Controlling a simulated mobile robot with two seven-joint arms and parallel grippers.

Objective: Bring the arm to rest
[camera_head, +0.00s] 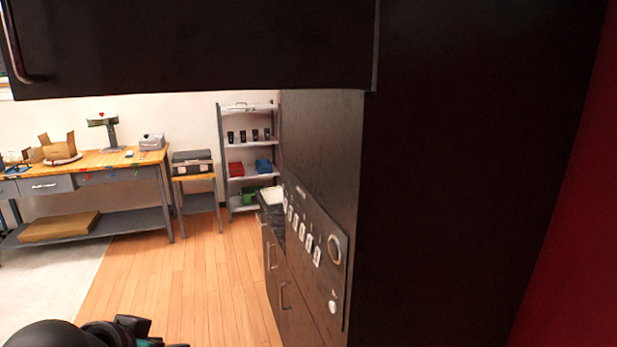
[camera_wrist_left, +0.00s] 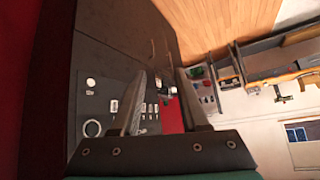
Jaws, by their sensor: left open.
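My left gripper (camera_wrist_left: 160,72) shows in the left wrist view with its two grey fingers spread apart. A red patch (camera_wrist_left: 172,115) shows in the gap between the fingers; I cannot tell what it is or how far off it lies. Behind the fingers is a dark panel (camera_wrist_left: 95,110) with a ring and several small pale items. In the head view, only a black and teal part of my left arm shows at the bottom left edge. My right gripper is in neither view.
A workbench (camera_head: 120,160), a small stand (camera_head: 197,180) and a shelf rack (camera_head: 250,150) stand at the back. The wooden floor (camera_head: 180,280) between is clear.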

